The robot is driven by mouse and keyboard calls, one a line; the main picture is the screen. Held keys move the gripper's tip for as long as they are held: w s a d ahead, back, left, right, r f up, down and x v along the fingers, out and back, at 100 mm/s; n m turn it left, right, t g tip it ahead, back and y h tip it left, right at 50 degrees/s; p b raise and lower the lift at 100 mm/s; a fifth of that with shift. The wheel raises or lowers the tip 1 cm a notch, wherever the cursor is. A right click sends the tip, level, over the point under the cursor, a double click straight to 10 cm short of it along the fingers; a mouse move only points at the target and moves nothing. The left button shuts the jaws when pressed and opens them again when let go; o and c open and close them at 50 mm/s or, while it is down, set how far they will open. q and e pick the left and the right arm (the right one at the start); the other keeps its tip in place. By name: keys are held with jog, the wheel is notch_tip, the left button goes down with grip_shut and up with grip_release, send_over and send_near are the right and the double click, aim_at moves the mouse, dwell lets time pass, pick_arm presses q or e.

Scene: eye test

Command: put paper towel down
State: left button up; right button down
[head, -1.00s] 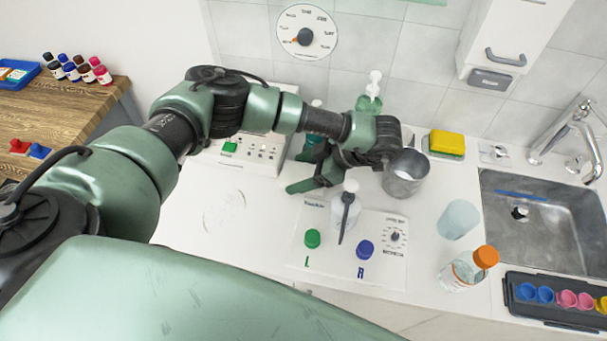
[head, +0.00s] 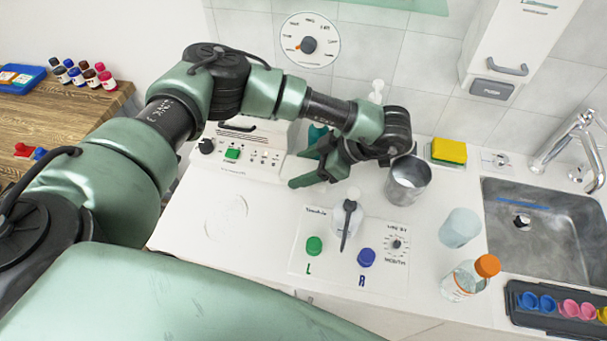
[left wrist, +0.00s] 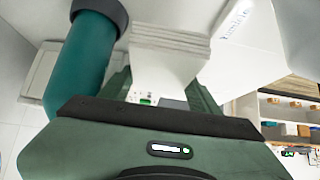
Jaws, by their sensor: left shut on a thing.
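My left gripper (head: 309,168) is above the white counter, in front of the white device with a green switch. Its dark green fingers point to the lower left. In the left wrist view, it is shut on a white, layered piece that looks like the folded paper towel (left wrist: 170,55). The towel stands out from between the fingers, and its lower part is hidden by the gripper body. In the head view I cannot make the towel out against the white surroundings. My right gripper is in neither view.
A grey metal cup (head: 408,183) is under the wrist. A teal bottle (left wrist: 75,65) is close by. The sink (head: 545,230) is at the right. The counter's left part (head: 185,225) is clear.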

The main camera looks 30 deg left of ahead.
aim_at(303, 170)
pick_arm(q)
notch_tip(303, 170, up, 16)
jog(key=s+d+f+m+t+h, duration=0.1)
jog(key=s+d+f+m+t, duration=0.2)
jog(key=m+t, duration=0.5)
jog(key=s+f+m+b, duration=0.1)
jog(key=s+m, duration=0.1)
jog(key=shift+d+m+h, duration=0.2)
jog(key=shift+m+h, duration=0.1)
jog(key=shift+m, duration=0.1)
jog(key=shift+w+f, duration=0.15)
